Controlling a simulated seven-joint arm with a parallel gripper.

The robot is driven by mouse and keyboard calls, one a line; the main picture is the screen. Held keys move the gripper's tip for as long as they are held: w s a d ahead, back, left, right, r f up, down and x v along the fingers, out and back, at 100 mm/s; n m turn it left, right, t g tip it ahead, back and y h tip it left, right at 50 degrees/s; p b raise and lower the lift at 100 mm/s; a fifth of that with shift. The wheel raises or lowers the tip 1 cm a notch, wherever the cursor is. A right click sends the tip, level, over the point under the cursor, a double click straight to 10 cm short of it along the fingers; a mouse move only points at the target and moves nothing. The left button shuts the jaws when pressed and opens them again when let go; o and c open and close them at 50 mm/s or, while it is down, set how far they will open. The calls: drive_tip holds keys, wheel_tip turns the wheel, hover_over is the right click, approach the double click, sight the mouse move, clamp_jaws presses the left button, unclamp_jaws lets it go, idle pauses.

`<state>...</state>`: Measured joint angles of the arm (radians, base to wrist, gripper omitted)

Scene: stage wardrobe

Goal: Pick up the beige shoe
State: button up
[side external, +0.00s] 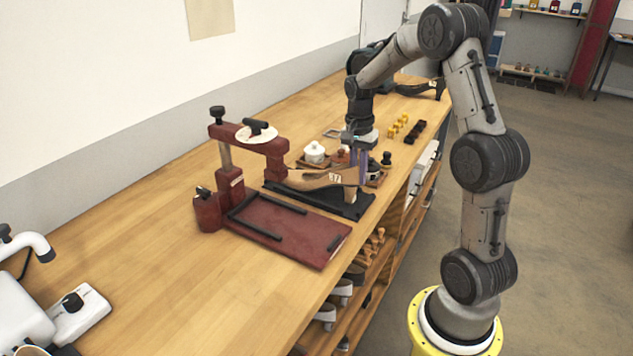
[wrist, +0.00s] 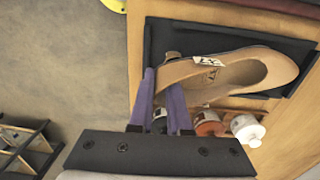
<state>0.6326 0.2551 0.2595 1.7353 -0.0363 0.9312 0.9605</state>
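The beige shoe (side external: 318,181), with a white tag on its side, sits on a black mat (side external: 341,206) on the wooden bench in the side external view. My gripper (side external: 357,172) points down at the shoe's right end in the side external view. Whether both fingers touch the shoe cannot be told.
A dark red press (side external: 270,148) with a red base plate (side external: 290,233) stands close left of the shoe. A small white pot (side external: 314,152) and dark bottles stand just behind. Yellow and black pieces (side external: 398,126) lie farther back. The left bench is mostly clear.

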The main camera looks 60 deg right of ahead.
clamp_jaws()
drive_tip(key=shift+r, duration=0.1)
